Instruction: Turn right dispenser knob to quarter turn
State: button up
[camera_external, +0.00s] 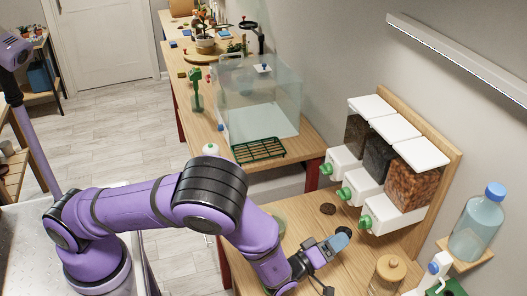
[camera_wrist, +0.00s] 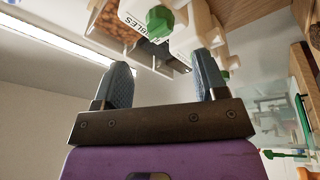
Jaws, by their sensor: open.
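The right dispenser (camera_external: 403,217) is a white box under a clear bin of brown pebbles (camera_external: 416,178). Its green knob (camera_external: 366,221) faces the left of the external view. My gripper (camera_external: 340,241) is just below and left of that knob, over the wooden counter. In the wrist view, which looks upside down, my gripper (camera_wrist: 163,60) is open and nothing is held between its fingers. The right knob (camera_wrist: 160,20) shows beyond the fingertips, apart from them as far as I can tell, beside a label ending in "BLES".
The middle knob (camera_external: 344,193) and left knob (camera_external: 328,168) sit close beside. A corked jar (camera_external: 387,273) and a blue-capped bottle (camera_external: 477,224) stand to the right. A dark round piece (camera_external: 328,209) lies on the counter. A glass tank (camera_external: 258,100) stands farther back.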

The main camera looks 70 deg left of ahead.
aim_at(359, 226)
jog(key=x, duration=0.7)
jog(key=shift+w+a+r, duration=0.1)
jog(key=shift+w+a, duration=0.05)
jog(key=shift+w, duration=0.25)
jog(key=c, duration=0.9)
